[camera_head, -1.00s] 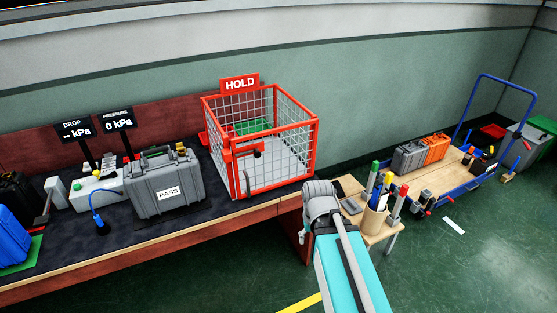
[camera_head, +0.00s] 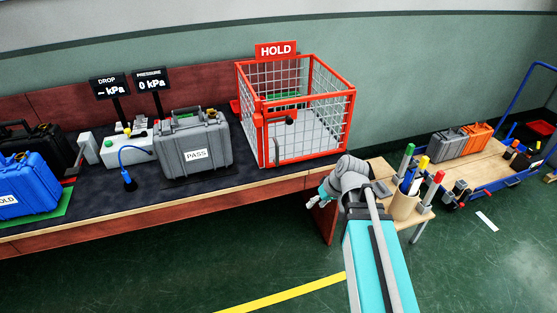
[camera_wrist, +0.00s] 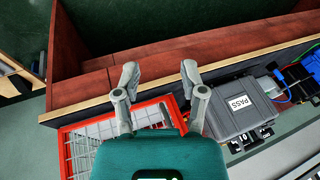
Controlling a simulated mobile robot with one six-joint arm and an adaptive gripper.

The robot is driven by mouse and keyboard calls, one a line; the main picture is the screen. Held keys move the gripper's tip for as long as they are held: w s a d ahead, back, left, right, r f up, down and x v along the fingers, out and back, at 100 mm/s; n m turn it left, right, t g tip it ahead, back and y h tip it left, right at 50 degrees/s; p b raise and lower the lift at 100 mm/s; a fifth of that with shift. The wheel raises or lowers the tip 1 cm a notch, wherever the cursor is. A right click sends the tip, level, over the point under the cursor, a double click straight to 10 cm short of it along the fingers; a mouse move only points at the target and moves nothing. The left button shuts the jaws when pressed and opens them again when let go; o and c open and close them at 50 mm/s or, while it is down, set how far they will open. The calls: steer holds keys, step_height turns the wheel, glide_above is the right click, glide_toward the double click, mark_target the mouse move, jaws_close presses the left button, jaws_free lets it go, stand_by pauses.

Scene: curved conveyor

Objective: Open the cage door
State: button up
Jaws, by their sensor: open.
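The red-framed wire cage (camera_head: 351,110) stands on the bench under a HOLD sign (camera_head: 276,50). Its front mesh door (camera_head: 310,145) looks shut. A red latch bar with a black knob (camera_head: 291,120) crosses the upper left front, and a grey upright handle (camera_head: 276,150) is below it. My gripper (camera_head: 312,201) is low in front of the bench edge, below the cage and apart from it. In the wrist view my gripper (camera_wrist: 157,74) has its two fingers spread and empty over the bench edge. The cage (camera_wrist: 66,150) shows there at lower left, partly hidden by my gripper body.
A grey PASS case (camera_head: 195,155) stands left of the cage, with a blue case (camera_head: 25,190) further left. A small table with a pen cup (camera_head: 404,205) is close right of my arm. A blue-railed cart (camera_head: 490,184) is beyond it. Floor before the bench is clear.

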steer(key=w+a+n+t+y+b, duration=0.1)
steer(key=w+n+t+y+b, duration=0.5)
steer(key=w+b, duration=1)
steer(key=w+t+y, duration=0.1)
steer(key=t+y, duration=0.2)
steer(key=shift+w+a+f+y, duration=0.2)
steer(key=shift+w+a+y, duration=0.1)
steer(key=shift+a+y, duration=0.1)
glide_above(278, 163)
steer(key=shift+w+a, duration=0.1)
steer(key=shift+w, duration=0.25)
jaws_close()
